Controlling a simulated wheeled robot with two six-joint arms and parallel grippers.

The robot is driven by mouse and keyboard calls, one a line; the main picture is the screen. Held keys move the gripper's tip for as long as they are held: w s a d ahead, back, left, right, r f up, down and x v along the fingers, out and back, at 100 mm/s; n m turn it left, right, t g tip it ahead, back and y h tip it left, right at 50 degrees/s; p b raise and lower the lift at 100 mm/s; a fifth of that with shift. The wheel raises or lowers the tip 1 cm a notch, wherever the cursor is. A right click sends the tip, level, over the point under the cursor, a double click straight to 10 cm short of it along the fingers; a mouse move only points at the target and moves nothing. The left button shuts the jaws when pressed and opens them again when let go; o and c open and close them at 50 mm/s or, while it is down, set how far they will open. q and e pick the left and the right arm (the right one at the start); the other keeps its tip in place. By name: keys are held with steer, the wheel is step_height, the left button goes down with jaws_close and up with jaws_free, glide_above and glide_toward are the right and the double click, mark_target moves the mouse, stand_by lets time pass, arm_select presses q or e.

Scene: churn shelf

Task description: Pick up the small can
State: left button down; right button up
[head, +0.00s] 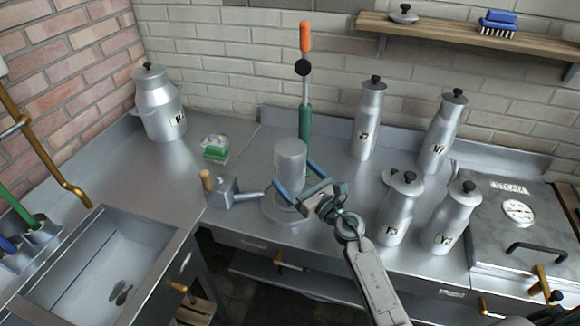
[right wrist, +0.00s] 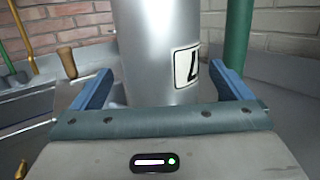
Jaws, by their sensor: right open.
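A plain grey metal can (head: 290,160) stands upright on a round metal base (head: 287,212) near the counter's front edge. It also shows in the right wrist view (right wrist: 150,50), with part of a white label. My right gripper (head: 300,181) is open at this can, with one blue finger on each side. In the right wrist view the gripper (right wrist: 163,78) shows a gap beside the can on its right. I cannot tell whether the left finger touches it. The can's lower part is hidden by the gripper. My left gripper is not in view.
Several lidded metal churns (head: 397,212) stand to the right, beside a steel unit with a dial (head: 517,212). A green post with an orange top (head: 305,125) rises behind the can. A sink (head: 105,265) is at lower left.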

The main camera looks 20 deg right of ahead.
steer(key=x, duration=0.3)
steer(key=shift+d+f, duration=0.1)
steer(key=shift+w, duration=0.15)
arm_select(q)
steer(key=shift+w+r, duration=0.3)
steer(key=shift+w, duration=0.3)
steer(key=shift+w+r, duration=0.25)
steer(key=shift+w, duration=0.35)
arm_select(e)
steer(key=c, duration=1.2)
